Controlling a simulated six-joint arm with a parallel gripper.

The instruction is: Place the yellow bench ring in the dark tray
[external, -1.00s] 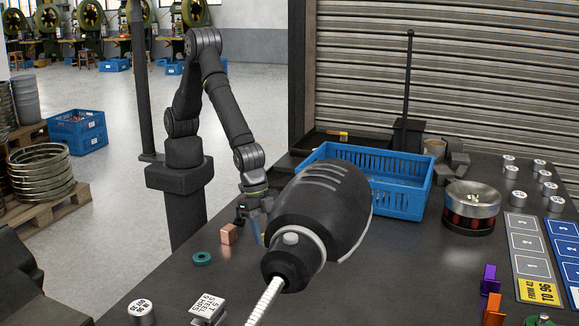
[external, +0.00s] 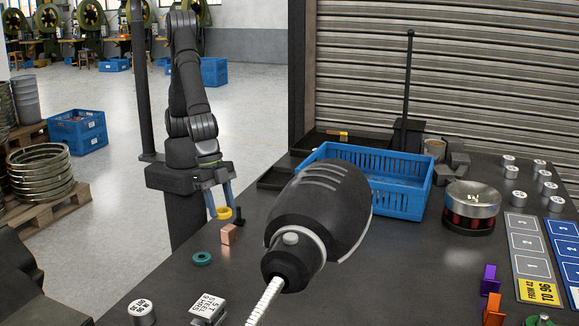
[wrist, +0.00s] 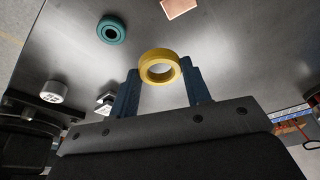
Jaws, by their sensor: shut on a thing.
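The yellow ring (external: 223,217) is held between the two blue fingers of my gripper (external: 219,210), raised at the left side of the dark bench. In the wrist view the yellow ring (wrist: 159,54) sits between the fingertips of my gripper (wrist: 159,74), with its hole facing the camera. A dark tray-like shape (external: 279,182) shows at the bench's far left edge, left of the blue crate. It is partly hidden behind the large black tool in front, so its inside is hard to make out.
A blue crate (external: 405,205) stands behind the large black tool (external: 318,215), which blocks the middle.

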